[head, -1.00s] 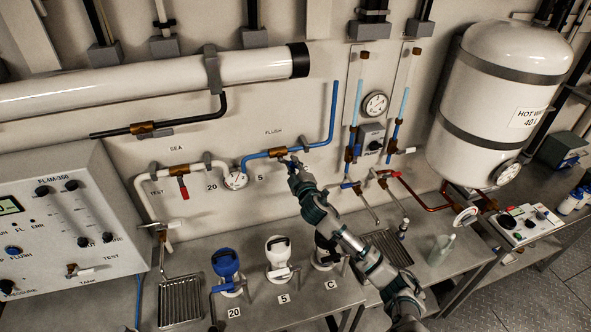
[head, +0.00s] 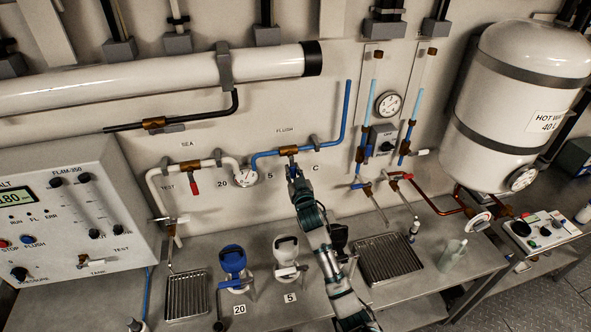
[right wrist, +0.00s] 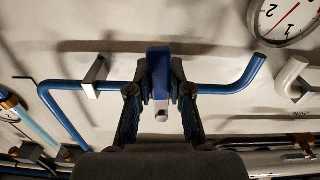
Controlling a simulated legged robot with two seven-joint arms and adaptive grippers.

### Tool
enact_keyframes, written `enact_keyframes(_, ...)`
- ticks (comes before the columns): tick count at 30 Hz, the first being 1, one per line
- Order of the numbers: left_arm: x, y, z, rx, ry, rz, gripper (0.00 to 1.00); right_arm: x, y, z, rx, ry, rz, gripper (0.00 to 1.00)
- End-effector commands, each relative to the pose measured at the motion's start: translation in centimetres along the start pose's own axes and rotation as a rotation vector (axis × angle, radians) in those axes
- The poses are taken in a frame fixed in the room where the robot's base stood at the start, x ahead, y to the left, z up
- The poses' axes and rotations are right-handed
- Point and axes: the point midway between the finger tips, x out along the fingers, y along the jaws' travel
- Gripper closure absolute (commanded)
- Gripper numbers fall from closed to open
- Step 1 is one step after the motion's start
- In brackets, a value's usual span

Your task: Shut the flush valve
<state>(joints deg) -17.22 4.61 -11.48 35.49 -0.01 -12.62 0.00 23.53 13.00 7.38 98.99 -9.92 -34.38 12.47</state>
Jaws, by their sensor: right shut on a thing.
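The flush valve (head: 288,150) is a brass body on the blue pipe, below the FLUSH label on the back wall. My right gripper (head: 293,170) is just under it, with its arm rising from the bottom of the head view. In the right wrist view, the fingers of my right gripper (right wrist: 160,92) stand on both sides of the valve's blue handle (right wrist: 159,66) and are shut on it. The handle's pale end shows between the fingers. In the head view the gripper covers most of the handle. My left gripper is not in view.
The blue pipe (head: 346,105) bends up at the right. A round gauge (head: 245,177) and the red-handled test valve (head: 194,182) are on the left. Blue and white pumps (head: 286,250) stand on the bench below. A drain grate (head: 390,258) lies right of my arm.

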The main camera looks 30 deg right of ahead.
Motion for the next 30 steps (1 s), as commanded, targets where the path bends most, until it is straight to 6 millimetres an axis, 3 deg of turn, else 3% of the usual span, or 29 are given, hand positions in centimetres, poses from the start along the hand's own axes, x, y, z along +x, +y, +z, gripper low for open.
enact_keyframes(1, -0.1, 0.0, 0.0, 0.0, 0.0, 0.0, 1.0, -0.1, -0.4, 1.6, 0.031, -0.037, -0.001, 1.0)
enact_keyframes(12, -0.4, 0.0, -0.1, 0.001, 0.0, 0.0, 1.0, -0.1, -1.5, 1.5, 0.153, -0.036, -0.003, 1.0)
enact_keyframes(26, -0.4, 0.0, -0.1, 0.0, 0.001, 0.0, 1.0, -0.2, -1.8, 1.5, 0.166, -0.036, -0.005, 1.0)
enact_keyframes(27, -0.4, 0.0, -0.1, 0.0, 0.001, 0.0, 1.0, -0.2, -1.8, 1.5, 0.166, -0.035, -0.006, 0.74)
enact_keyframes(30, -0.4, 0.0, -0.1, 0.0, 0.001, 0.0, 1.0, -0.2, -1.8, 1.4, 0.164, -0.032, -0.005, 0.54)
